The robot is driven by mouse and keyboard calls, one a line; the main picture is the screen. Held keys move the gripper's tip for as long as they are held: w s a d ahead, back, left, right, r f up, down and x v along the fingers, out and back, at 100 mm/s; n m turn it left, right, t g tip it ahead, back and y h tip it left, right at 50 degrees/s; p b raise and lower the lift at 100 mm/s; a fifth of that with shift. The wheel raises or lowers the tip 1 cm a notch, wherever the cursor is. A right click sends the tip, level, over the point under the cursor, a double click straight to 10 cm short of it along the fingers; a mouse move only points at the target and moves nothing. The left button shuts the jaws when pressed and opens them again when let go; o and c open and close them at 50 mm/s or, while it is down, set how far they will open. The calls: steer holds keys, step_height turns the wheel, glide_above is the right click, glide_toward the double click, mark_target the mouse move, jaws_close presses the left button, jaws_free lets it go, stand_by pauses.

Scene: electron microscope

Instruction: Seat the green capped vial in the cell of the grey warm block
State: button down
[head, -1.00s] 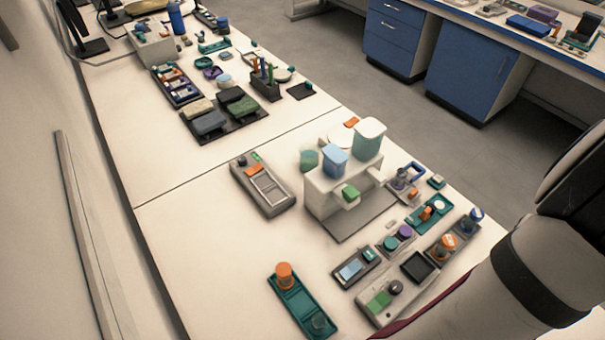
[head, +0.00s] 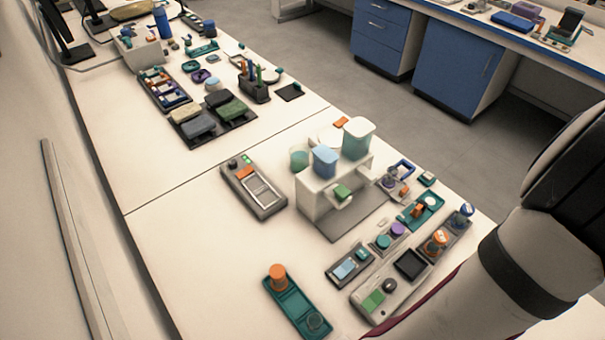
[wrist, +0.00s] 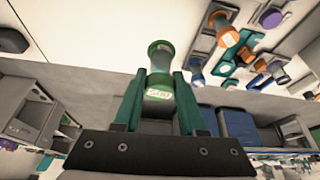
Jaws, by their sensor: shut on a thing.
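In the wrist view my gripper (wrist: 157,95) is shut on the green capped vial (wrist: 160,62), which has a pale label with print. The vial is between the two green fingers, with its round end pointing away from the palm. In the head view my gripper and the vial are out of sight; only my arm shows at right. A light grey block (head: 362,313) with a green pad, a dark knob and a dark square recess (head: 411,263) lies beside my arm. I cannot tell for sure whether this is the warm block.
A grey device (head: 253,188) with an orange part and slots lies left of a white stand (head: 315,200) bearing tubs. A teal tray (head: 297,305) with an orange-capped jar is at the front. Small trays crowd the bench's right edge. The white bench is clear left of the teal tray.

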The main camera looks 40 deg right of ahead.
steer(key=w+a+r+n+t+y, duration=0.1)
steer(key=w+a+r+n, duration=0.25)
steer(key=w, duration=0.95)
steer(key=w+a+r+n+t, duration=0.25)
steer(key=w+a+n, duration=0.2)
steer(key=w, duration=0.85)
steer(key=w+a+r+n+y, duration=0.1)
steer(key=w+a+r+n, duration=0.1)
steer(key=w+a, duration=0.5)
steer(key=w+a+r+n+y, duration=0.1)
steer(key=w+a+r+n, duration=0.15)
steer(key=a, duration=0.75)
steer(key=w+a+r+n+y, duration=0.1)
steer(key=w+a+n, duration=0.3)
steer(key=a, duration=0.5)
steer(key=shift+w+d+f+m+h, duration=0.25)
steer(key=shift+w+d+f+m, duration=0.85)
steer(key=shift+f, duration=2.05)
steer(key=shift+w+d+f+m+h, duration=0.2)
steer(key=shift+w+d+f+m, duration=0.2)
steer(key=shift+w+d+f, duration=2.1)
steer(key=shift+w+d+f+m+h, duration=0.3)
steer(key=shift+d+f+m, duration=0.7)
steer(key=shift+f, duration=2.75)
steer(key=shift+d+f+n, duration=0.15)
steer(key=shift+f+n, duration=0.1)
steer(key=shift+f, duration=0.2)
